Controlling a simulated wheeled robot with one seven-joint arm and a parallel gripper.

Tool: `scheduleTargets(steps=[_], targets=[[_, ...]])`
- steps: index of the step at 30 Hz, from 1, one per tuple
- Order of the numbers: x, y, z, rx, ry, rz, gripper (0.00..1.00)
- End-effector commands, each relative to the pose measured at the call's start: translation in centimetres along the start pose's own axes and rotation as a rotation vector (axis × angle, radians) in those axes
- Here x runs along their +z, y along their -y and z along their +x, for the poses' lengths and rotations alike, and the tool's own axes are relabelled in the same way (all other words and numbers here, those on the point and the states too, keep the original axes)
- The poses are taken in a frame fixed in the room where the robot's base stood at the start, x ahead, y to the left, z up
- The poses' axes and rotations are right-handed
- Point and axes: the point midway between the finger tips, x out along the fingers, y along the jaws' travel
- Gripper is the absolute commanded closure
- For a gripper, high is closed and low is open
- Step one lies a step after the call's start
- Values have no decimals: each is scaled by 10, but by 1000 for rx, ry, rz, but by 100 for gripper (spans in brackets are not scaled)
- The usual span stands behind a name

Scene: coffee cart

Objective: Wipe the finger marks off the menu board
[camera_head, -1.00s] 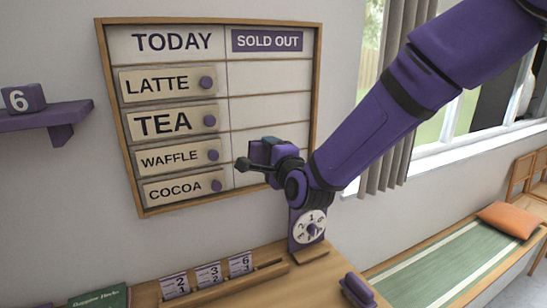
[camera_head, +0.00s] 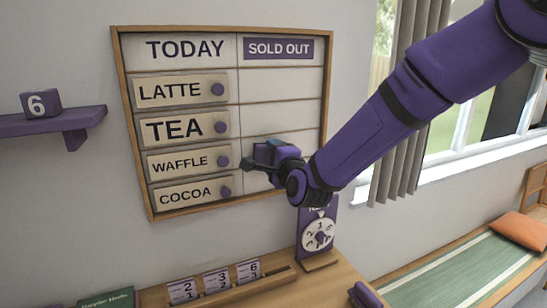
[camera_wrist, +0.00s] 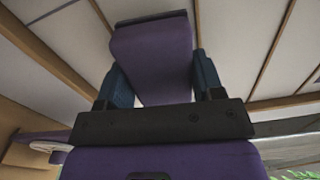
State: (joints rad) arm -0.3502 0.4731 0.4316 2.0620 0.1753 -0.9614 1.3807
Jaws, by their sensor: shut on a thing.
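The menu board (camera_head: 282,118) hangs on the wall in a wooden frame, with TODAY on the left and SOLD OUT on the right. Name plates LATTE, TEA, WAFFLE (camera_head: 180,163) and COCOA with purple knobs fill the left column. The right column's white cells show no plates. My gripper (camera_head: 266,154) is in front of the lower right column, beside the WAFFLE knob. In the wrist view its two blue fingers are shut on a purple block (camera_wrist: 152,55) with a dark far edge, close to the board. Contact with the board cannot be told. I cannot make out finger marks.
A purple shelf (camera_head: 50,124) with a 6 block is at left. Below the board, a wooden counter (camera_head: 250,295) holds number cards (camera_head: 215,280) and a purple dial stand (camera_head: 318,235). A window and a bench with a green mat (camera_head: 450,265) are at right.

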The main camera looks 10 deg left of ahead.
Motion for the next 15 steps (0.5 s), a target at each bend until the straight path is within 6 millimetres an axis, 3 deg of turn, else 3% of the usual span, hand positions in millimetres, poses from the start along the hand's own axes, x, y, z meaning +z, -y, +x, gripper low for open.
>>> scheduleTargets(steps=[15], targets=[[0,0,7,-1,0,0,58]])
